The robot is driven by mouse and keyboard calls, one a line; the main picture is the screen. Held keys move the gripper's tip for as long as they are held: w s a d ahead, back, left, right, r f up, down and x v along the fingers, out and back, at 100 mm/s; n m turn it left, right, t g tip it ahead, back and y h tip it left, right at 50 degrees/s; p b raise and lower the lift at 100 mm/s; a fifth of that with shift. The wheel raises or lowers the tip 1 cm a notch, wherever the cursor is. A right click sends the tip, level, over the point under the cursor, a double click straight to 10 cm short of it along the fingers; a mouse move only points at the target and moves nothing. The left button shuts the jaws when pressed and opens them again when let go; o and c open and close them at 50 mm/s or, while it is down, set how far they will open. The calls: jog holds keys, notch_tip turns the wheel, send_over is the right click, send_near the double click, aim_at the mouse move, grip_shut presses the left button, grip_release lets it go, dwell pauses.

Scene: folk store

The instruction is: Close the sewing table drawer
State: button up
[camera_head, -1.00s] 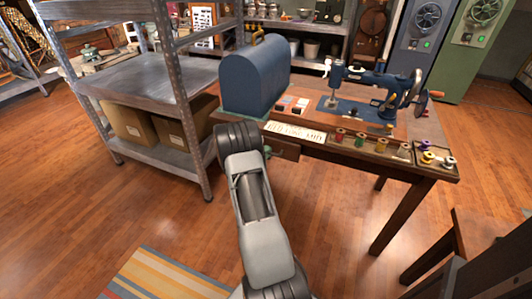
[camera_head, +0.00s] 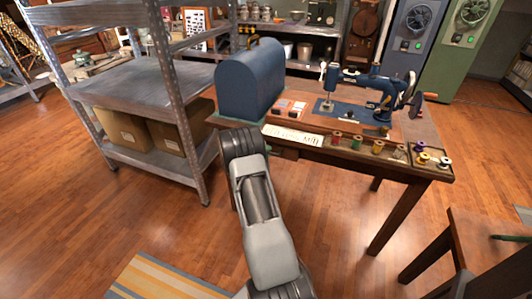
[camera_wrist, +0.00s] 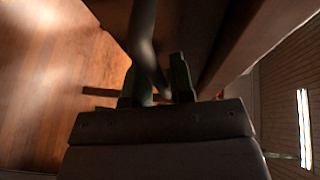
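The wooden sewing table (camera_head: 408,177) stands right of centre in the head view, with a blue sewing machine (camera_head: 372,88) on top. A small part of its drawer front (camera_head: 288,153) shows under the front edge at the left, just right of my arm; the rest is hidden. I cannot tell if it is fully shut. In the wrist view, my gripper's two dark green fingers (camera_wrist: 160,82) are apart, close under dark wood. A dark rod-like shape passes by the left finger; contact is unclear.
A blue domed case (camera_head: 248,82) and several thread spools (camera_head: 377,147) sit on the table. A metal shelf (camera_head: 150,85) with cardboard boxes (camera_head: 122,128) stands close on the left. A wooden stool (camera_head: 470,240) is at the lower right.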

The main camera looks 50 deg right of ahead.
jog(key=a+r+p, duration=0.2)
jog(key=a, duration=1.1)
jog(key=shift+a+r+p, duration=0.25)
jog(key=shift+a+p, duration=0.05)
